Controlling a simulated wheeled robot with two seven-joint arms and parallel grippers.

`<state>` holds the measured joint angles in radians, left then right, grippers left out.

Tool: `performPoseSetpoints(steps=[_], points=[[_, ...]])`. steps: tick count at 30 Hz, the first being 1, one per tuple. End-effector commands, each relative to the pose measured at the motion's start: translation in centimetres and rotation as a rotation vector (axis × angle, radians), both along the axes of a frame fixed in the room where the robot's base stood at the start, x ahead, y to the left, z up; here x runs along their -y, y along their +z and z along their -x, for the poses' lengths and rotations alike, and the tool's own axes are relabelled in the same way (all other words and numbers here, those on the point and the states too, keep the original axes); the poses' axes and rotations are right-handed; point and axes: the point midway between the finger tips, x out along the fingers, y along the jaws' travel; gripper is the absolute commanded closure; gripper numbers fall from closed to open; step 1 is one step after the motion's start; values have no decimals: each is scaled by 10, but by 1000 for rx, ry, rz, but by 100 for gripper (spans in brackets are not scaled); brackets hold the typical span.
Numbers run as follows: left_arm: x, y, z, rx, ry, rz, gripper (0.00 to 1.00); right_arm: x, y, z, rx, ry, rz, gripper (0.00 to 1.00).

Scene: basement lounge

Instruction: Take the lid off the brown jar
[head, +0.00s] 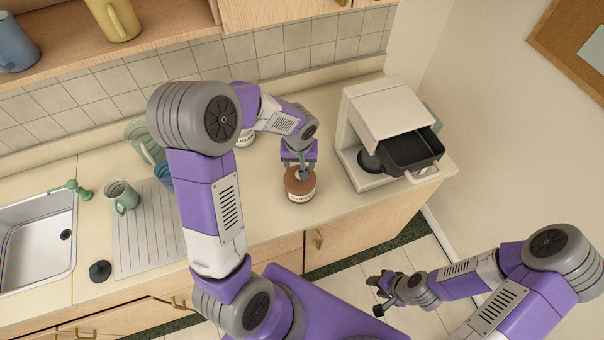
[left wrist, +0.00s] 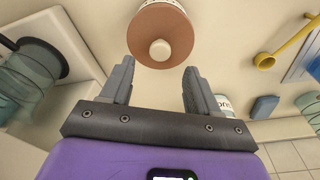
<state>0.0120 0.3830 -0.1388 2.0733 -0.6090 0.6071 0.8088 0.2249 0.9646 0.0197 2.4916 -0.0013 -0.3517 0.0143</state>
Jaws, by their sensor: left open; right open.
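The brown jar (head: 299,191) stands upright on the counter, with a pale label on its front. Its brown lid (left wrist: 150,33) is on it, with a pale round knob (left wrist: 159,50) in the middle. My left gripper (head: 301,168) is above the jar's lid in the head view and partly hides it. In the left wrist view the fingers (left wrist: 158,85) are open and empty, and the knob lies just beyond the fingertips, between their lines. My right gripper (head: 379,286) is open and empty, low over the floor in front of the cabinets.
A white appliance with a dark open drawer (head: 411,152) stands right of the jar. Another labelled jar (head: 245,138) is behind my left arm. A green mug (head: 122,196), drying board and sink (head: 35,245) lie to the left.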

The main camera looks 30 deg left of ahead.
Motion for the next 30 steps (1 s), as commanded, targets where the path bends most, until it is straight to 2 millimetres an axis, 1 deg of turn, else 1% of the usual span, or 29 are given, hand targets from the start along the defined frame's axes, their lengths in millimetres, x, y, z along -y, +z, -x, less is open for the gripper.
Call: performPoseSetpoints(steps=[6, 9, 12, 18, 23, 27, 30], points=[[0, -33, 1, -4, -2, 1, 39, 0, 5, 0, 1, 0, 0, 60], [-1, -44, -1, -2, -1, 1, 39, 0, 5, -1, 1, 0, 0, 60], [-1, -48, -2, 0, -1, 1, 39, 0, 5, -1, 1, 0, 0, 60], [-1, -48, -2, 1, -1, 0, 39, 0, 4, -1, 2, -1, 0, 60], [-1, -48, -2, 1, -1, 0, 64, 0, 4, -1, 1, 0, 0, 60], [-1, -48, -2, 0, -1, 1, 85, 0, 4, -1, 1, 0, 0, 60], [-1, -48, -2, 0, -1, 1, 99, 0, 4, -1, 1, 0, 0, 60]])
